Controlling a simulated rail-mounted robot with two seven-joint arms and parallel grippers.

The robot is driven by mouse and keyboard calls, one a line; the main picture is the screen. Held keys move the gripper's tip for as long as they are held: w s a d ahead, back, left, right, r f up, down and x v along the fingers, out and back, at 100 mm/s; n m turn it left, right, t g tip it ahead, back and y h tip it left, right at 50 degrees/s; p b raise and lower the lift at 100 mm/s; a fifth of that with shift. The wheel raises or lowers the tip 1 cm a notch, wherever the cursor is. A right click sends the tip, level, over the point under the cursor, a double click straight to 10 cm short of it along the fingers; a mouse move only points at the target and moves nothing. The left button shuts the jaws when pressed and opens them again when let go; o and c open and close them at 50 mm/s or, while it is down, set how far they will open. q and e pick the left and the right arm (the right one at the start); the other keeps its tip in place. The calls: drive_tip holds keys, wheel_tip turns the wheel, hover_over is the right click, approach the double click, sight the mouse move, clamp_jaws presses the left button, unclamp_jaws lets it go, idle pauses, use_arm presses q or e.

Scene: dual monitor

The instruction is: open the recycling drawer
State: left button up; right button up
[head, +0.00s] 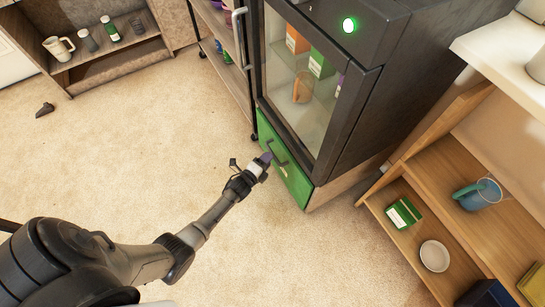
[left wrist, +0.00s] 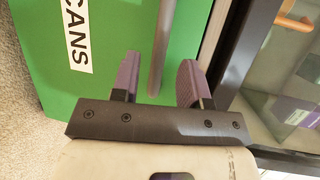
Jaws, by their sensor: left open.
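The green drawer front (head: 298,184) is low under the dark glass-door cabinet and looks flush with it. In the left wrist view the green front (left wrist: 110,25) bears a white label reading CANS (left wrist: 76,35). Its grey bar handle (left wrist: 160,50) shows between my fingers; the handle (head: 279,156) also shows in the head view. My left gripper (head: 267,158) is open at the drawer front, with purple finger pads (left wrist: 157,78) on both sides of the handle's end. I cannot tell whether either pad touches the handle. My right gripper is not in view.
The glass-door cabinet (head: 365,100) stands above the drawer, its door shut. A wooden shelf (head: 450,225) with a green box (head: 403,213), blue mug (head: 478,194) and white bowl (head: 434,256) stands at right. A wheeled rack (head: 225,50) is at left. The carpet before the drawer is clear.

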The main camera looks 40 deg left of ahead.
use_arm(q)
drive_tip(key=shift+w+a+f+b, duration=0.15)
drive_tip(key=shift+w+b, duration=0.15)
drive_tip(key=shift+w, duration=0.4)
drive_tip(key=shift+w+d+f+b, duration=0.1)
drive_tip(key=shift+w+b, duration=0.15)
drive_tip(key=shift+w, duration=0.45)
drive_tip(key=shift+w+a+f+b, duration=0.15)
drive_tip(key=shift+w+b, duration=0.15)
drive_tip(key=shift+w, duration=0.4)
drive_tip(key=shift+d, duration=0.1)
drive_tip(key=c, duration=0.4)
clamp_jaws()
